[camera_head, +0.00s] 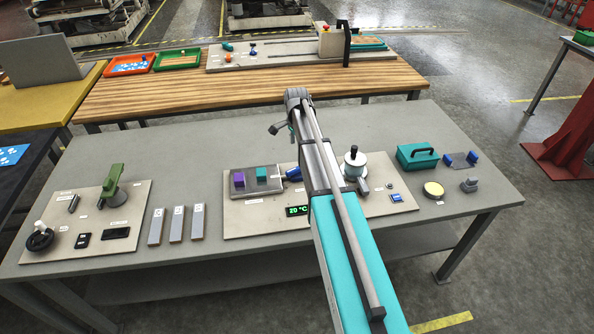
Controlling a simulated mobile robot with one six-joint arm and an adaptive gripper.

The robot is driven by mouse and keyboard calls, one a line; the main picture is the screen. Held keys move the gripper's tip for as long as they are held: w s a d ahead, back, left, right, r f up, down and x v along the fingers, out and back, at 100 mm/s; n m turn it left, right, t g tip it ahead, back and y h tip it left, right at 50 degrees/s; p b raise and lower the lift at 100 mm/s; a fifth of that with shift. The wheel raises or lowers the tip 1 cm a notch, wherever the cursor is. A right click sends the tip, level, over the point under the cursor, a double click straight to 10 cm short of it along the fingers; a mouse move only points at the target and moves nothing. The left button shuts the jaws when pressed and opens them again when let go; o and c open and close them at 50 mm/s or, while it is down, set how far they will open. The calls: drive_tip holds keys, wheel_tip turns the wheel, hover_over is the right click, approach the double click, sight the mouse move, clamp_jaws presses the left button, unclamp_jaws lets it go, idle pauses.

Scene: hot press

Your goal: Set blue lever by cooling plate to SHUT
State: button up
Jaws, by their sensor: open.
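A blue lever (293,174) shows at the right side of a grey metal plate (240,194), which I take to be the cooling plate. My arm passes just to the right of the lever and may hide part of it. Its setting and any label on it cannot be read. A purple cube (239,180) and a teal cube (262,174) sit on the plate. My gripper (274,129) is at the far end of my arm, above the back part of the grey table. It is open, small in view, and apart from the lever.
A display (297,211) reads 20 °C in front of the plate. A white round device with a black knob (353,155) stands right of my arm. A green-handled press (112,185) stands at left. The table's back strip is mostly clear; a wooden table (180,95) lies behind.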

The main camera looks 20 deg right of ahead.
sight(297, 168)
drive_tip(key=shift+f+b, duration=5.85)
drive_tip(key=shift+f, duration=0.3)
clamp_jaws()
